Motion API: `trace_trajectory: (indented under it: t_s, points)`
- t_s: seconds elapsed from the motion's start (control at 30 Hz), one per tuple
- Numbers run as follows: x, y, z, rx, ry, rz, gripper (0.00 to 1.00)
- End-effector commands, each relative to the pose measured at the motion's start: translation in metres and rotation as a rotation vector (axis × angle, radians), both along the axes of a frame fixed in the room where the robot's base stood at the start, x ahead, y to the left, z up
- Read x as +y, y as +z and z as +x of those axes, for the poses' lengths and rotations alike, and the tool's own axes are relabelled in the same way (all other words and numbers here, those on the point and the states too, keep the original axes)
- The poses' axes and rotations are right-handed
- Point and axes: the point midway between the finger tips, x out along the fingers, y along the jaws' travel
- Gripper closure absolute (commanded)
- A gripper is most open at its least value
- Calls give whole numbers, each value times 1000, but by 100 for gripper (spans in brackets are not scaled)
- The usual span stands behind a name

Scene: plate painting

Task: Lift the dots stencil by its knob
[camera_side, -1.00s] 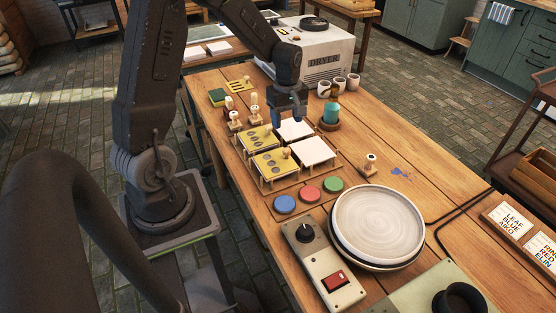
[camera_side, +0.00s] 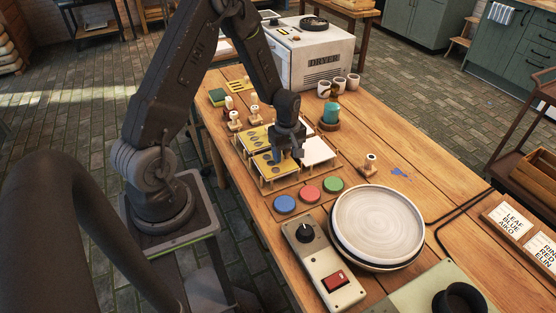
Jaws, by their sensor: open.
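Two yellow stencils with dark cut-outs lie on the small raised stands on the wooden bench. The nearer one (camera_side: 266,169) has round-looking holes and seems to be the dots stencil. The farther one (camera_side: 256,138) has oval-looking holes. My gripper (camera_side: 289,158) is open, pointing down over the right part of the nearer stencil, where its knob is. The knob is now mostly hidden by the gripper; I cannot tell whether it is between the fingers.
A white tile (camera_side: 317,150) lies right of my gripper. Blue (camera_side: 285,204), red (camera_side: 310,194) and green (camera_side: 333,184) discs are in front. Wooden stamps (camera_side: 235,121) stand behind left, a teal jar (camera_side: 331,113) behind right. A round plate (camera_side: 377,224) is front right.

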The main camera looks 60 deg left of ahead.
Motion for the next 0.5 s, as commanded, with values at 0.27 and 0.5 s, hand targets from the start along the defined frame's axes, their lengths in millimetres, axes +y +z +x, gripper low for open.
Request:
trace_trajectory:
  t_s: [0.27, 0.5]
  points:
    - [0, 0, 0, 0, 0, 0, 54]
    - [0, 0, 0, 0, 0, 0, 77]
